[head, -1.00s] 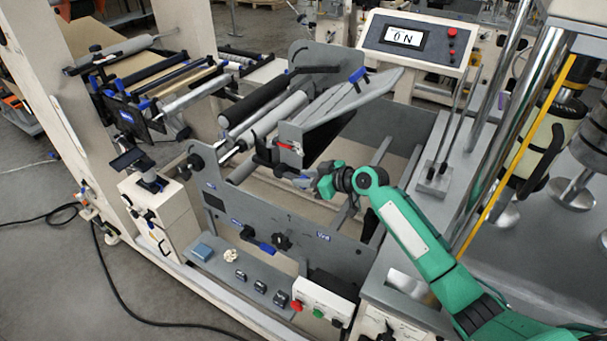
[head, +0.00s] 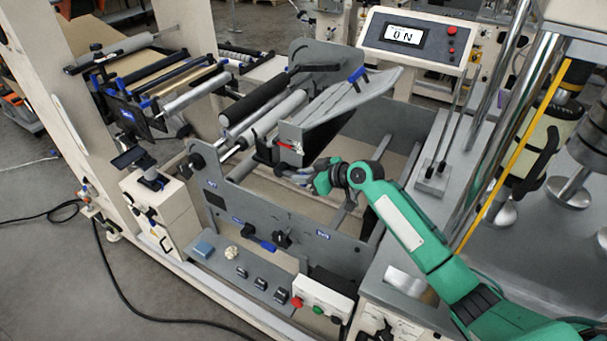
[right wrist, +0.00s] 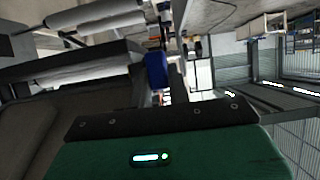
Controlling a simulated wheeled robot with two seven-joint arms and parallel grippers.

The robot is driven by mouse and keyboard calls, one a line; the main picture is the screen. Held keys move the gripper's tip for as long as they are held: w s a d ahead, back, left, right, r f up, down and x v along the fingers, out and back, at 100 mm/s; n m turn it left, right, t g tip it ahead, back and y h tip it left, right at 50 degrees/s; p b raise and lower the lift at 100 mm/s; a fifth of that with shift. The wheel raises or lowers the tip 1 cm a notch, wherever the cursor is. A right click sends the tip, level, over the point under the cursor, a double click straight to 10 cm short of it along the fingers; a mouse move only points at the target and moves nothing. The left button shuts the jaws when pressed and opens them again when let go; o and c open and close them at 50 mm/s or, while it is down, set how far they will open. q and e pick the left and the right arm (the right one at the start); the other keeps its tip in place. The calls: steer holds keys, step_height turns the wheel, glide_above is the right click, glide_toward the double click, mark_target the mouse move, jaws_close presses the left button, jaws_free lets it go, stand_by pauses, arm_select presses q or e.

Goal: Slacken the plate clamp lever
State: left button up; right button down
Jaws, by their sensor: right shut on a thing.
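My right gripper (head: 300,175) reaches in from the right to the front of the grey angled plate (head: 320,121) in the middle of the machine. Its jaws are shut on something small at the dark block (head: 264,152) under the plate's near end. I take this for the plate clamp lever; the fingers hide most of it. A thin red part (head: 288,146) shows just above the jaws. The right wrist view shows my green gripper body and a blue block (right wrist: 157,70) at the end of a dark bar; the fingertips are not clear there. My left gripper is not in view.
A grey front panel (head: 300,228) with a blue-handled lever (head: 260,243) stands below my gripper. Rollers (head: 262,104) lie behind to the left. A control box (head: 323,300) stands in front. Upright metal posts (head: 495,130) stand at the right.

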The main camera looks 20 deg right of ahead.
mark_target(287, 172)
steer(key=r+g+h+p, duration=0.1)
steer(key=p, duration=0.1)
steer(key=r+g+h+p, duration=0.1)
steer(key=p, duration=0.1)
steer(key=w+a+r+p, duration=0.1)
steer(key=p, duration=0.2)
steer(key=shift+r+g+h, duration=0.2)
steer(key=shift+g+h, duration=0.2)
steer(key=shift+w+a+r+g+h+p, duration=0.15)
steer(key=shift+g+h+p, duration=0.25)
steer(key=shift+p, duration=0.25)
steer(key=shift+w+a+r+g+h+p, duration=0.15)
steer(key=shift+g+h+p, duration=0.25)
steer(key=shift+p, duration=0.2)
